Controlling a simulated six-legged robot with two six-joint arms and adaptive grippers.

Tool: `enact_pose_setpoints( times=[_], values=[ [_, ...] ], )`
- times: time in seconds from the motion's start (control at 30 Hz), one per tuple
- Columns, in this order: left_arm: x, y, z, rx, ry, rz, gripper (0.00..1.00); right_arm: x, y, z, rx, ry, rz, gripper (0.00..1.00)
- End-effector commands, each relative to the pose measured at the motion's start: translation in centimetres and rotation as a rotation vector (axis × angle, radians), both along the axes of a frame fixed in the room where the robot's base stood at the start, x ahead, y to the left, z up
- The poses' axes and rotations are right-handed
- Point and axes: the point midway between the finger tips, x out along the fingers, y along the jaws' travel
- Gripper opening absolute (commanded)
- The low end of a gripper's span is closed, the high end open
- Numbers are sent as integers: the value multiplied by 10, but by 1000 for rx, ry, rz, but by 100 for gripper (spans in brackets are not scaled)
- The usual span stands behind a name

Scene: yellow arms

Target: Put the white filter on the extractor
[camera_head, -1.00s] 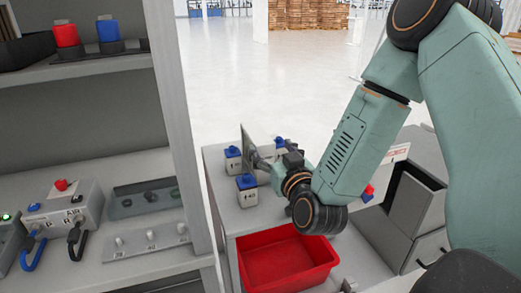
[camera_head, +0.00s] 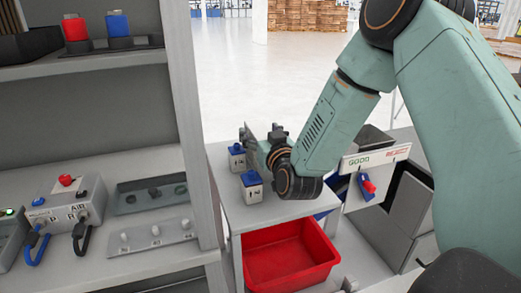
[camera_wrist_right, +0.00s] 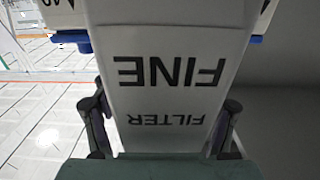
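The white filter (camera_wrist_right: 170,75), with the words FINE FILTER upside down on it, fills the middle of the right wrist view. The dark fingers of my right gripper (camera_wrist_right: 165,130) flank it at both sides and appear shut on it. In the head view my right gripper (camera_head: 262,150) is above a grey cabinet top, beside two blue-capped white boxes. A thin upright panel at the gripper (camera_head: 250,142) looks like the filter seen nearly edge-on. I cannot tell for sure which thing is the extractor. My left gripper is not in view.
Blue-capped white boxes (camera_head: 251,188) stand close to the gripper. A red bin (camera_head: 285,262) sits below the cabinet top. A shelf post (camera_head: 188,120) and shelving with fittings are at left. A sign reading GOOD (camera_head: 362,161) stands at right, near dark grey boxes.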

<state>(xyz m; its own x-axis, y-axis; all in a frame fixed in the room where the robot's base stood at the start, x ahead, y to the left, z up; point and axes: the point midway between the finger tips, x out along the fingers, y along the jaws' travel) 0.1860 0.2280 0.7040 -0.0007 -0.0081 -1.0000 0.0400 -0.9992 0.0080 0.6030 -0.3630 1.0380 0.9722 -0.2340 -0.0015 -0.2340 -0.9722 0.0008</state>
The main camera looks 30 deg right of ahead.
Motion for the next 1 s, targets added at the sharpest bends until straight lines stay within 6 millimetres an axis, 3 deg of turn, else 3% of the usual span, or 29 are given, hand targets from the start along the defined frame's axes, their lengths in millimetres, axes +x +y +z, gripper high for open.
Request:
enact_pose_setpoints(
  times=[0.83,1.0],
  values=[
    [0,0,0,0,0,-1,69,-1,0,0,0,1,-1,1],
    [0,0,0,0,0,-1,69,0,0,0,0,-1,0,0]
  ],
)
